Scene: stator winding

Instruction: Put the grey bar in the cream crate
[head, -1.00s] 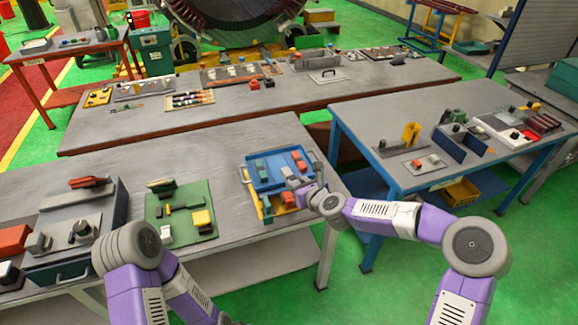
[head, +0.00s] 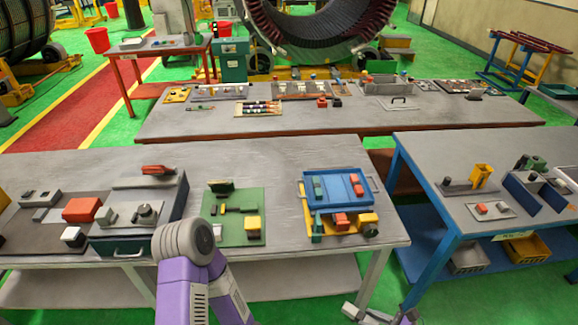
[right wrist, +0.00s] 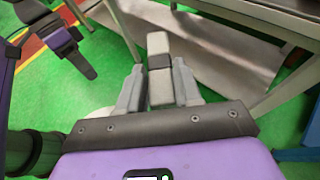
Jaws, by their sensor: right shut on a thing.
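The grey bar (right wrist: 159,88), pale with a darker band around its middle, stands between the fingers of my right gripper (right wrist: 159,92) in the right wrist view. That gripper is shut on it and holds it over the floor. In the head view my right gripper (head: 354,312) is only partly in frame at the bottom edge, and the bar cannot be made out there. A pale crate (head: 468,260), seemingly the cream crate, sits on the lower blue shelf of the right table. My left gripper (right wrist: 72,44) appears in the right wrist view; its jaw opening is unclear.
A yellow crate (head: 526,250) stands right of the pale one on that shelf. The near table (head: 280,185) carries a blue tray (head: 333,189), a green board (head: 233,232) and a dark box (head: 130,245). Floor shows between the near and right tables.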

